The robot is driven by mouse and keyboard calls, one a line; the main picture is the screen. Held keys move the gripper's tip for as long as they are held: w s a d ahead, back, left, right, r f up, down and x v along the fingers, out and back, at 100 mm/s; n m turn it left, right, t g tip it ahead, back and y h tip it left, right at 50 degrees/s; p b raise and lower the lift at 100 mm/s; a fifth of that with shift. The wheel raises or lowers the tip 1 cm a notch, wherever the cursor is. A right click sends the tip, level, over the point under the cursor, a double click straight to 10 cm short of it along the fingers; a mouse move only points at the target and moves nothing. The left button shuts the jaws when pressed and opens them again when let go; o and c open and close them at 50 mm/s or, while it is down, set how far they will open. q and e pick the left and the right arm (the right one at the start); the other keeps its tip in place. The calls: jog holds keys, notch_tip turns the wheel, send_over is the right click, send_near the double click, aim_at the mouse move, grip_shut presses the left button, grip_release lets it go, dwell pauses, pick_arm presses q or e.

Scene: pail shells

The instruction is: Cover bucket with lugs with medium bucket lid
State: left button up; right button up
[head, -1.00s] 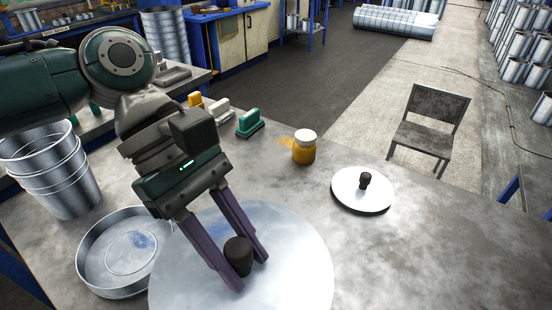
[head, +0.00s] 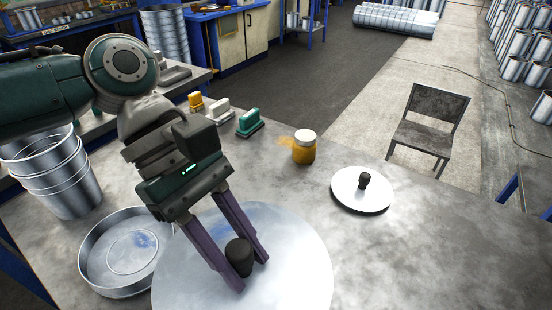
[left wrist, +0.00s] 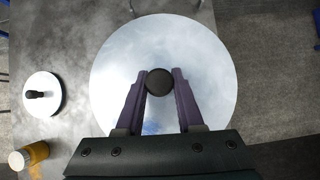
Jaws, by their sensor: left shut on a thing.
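A large round, pale metal lid (head: 300,265) with a black knob (head: 239,252) fills the lower middle of the head view. My left gripper (head: 240,268) points down, shut on the knob from both sides. In the left wrist view the knob (left wrist: 160,82) sits between the fingertips, over the broad lid disc (left wrist: 205,60). A smaller round lid (head: 350,190) with a black knob lies on the table to the right. I cannot make out a bucket with lugs; anything under the large lid is hidden. My right gripper is not in view.
A shallow round metal pan (head: 92,270) stands left of the large lid, close to it. Stacked metal buckets (head: 68,190) stand at the far left. A yellow jar (head: 304,150) and a green-topped brush (head: 249,123) stand behind. The table's right part is clear.

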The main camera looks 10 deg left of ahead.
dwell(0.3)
pick_arm(q)
jog(key=shift+p, duration=0.4)
dwell(0.5)
jog(key=shift+p, duration=0.35)
jog(key=shift+f+b, duration=0.85)
jog(key=shift+f, duration=0.35)
jog(key=o, duration=1.1)
jog(key=shift+c, duration=0.2)
jog(key=v, duration=1)
